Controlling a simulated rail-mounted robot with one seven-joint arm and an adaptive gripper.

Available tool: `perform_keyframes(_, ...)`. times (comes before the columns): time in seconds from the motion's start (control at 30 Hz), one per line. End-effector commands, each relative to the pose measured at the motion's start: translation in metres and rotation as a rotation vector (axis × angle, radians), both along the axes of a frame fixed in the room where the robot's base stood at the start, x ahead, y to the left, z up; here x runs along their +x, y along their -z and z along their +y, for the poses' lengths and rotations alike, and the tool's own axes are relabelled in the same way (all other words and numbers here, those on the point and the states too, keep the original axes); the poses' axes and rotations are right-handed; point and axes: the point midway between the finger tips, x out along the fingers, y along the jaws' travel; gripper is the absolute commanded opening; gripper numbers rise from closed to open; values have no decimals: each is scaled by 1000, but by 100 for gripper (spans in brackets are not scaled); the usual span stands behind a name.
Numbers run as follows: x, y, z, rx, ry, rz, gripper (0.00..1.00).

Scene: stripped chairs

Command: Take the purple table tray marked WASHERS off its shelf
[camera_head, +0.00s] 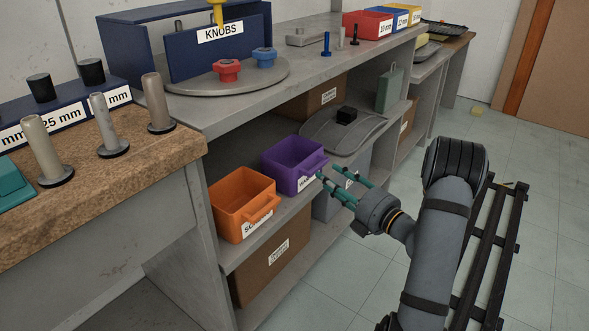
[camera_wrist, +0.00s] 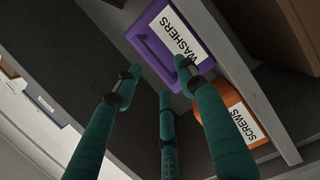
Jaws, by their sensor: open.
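The purple tray (camera_head: 283,170) marked WASHERS sits on the shelf under the grey bench, its handle facing out. It also shows in the wrist view (camera_wrist: 150,48), where its label reads clearly. My gripper (camera_head: 330,182) has teal fingers and is just in front of the tray, to its right in the head view. In the wrist view the fingers (camera_wrist: 160,76) are spread around empty space near the tray's handle. The gripper is open and holds nothing. Whether a fingertip touches the handle cannot be told.
An orange tray (camera_head: 240,214) marked SCREWS stands beside the purple one on the same shelf; it also shows in the wrist view (camera_wrist: 236,117). A cardboard box (camera_head: 268,262) is below. A grey curved lid-like item (camera_head: 322,130) lies behind.

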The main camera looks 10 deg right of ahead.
Motion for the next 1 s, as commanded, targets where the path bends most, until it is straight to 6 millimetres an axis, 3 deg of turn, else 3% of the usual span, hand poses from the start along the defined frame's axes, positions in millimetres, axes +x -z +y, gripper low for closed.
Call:
perform_keyframes(0.3,38,-5,21,-3,-4,-3,41)
perform_keyframes(0.6,42,-7,23,-2,-2,-1,40)
perform_keyframes(1.0,41,-7,23,-2,-2,-1,17)
